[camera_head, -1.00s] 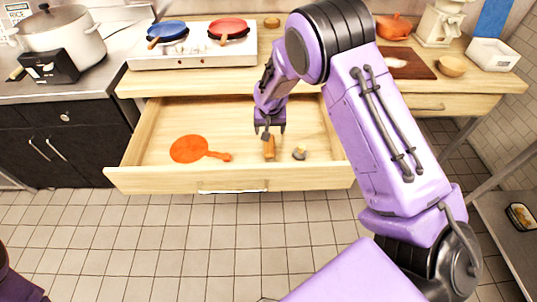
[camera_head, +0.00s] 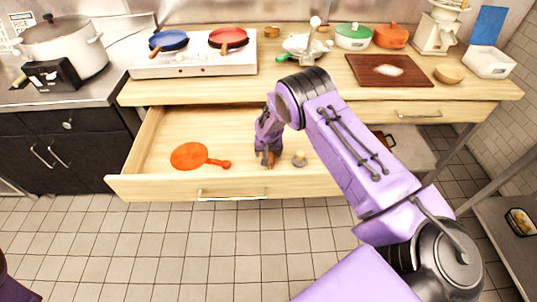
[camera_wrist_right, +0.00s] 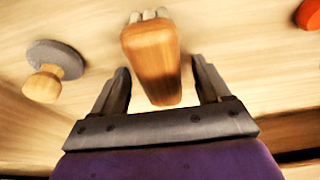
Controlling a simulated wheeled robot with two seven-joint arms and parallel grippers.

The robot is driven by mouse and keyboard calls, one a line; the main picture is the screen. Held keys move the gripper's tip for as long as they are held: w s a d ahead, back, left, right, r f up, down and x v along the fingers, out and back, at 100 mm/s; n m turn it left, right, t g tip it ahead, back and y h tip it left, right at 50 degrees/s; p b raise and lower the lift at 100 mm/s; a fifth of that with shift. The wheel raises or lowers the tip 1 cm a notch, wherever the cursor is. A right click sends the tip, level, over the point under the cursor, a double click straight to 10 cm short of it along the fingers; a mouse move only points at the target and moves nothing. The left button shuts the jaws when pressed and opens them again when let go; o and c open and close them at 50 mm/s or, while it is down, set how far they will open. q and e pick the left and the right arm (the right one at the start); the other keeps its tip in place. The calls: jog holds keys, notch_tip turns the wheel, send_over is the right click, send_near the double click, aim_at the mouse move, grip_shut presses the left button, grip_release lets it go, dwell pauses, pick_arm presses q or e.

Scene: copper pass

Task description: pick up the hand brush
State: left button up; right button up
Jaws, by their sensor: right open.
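The hand brush (camera_wrist_right: 152,62) lies in the open drawer, with a brown wooden handle and pale bristles at its far end in the right wrist view. In the head view only a bit of its handle (camera_head: 271,161) shows under my right gripper. My right gripper (camera_wrist_right: 157,82) is open, with its two dark fingers on either side of the handle. I cannot tell whether they touch it. It also shows in the head view (camera_head: 267,158), low inside the drawer. My left gripper is not in view.
The open drawer (camera_head: 150,187) also holds an orange pan-shaped item (camera_head: 189,156) on the left and a small grey item with a wooden knob (camera_head: 299,159) close to the right of my gripper. A stove (camera_head: 200,62) with two pans stands on the counter above.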

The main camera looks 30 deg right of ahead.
jog(key=shift+f+b, duration=0.25)
jog(key=shift+b, duration=0.05)
dwell(0.5)
jog(key=c, duration=1.1)
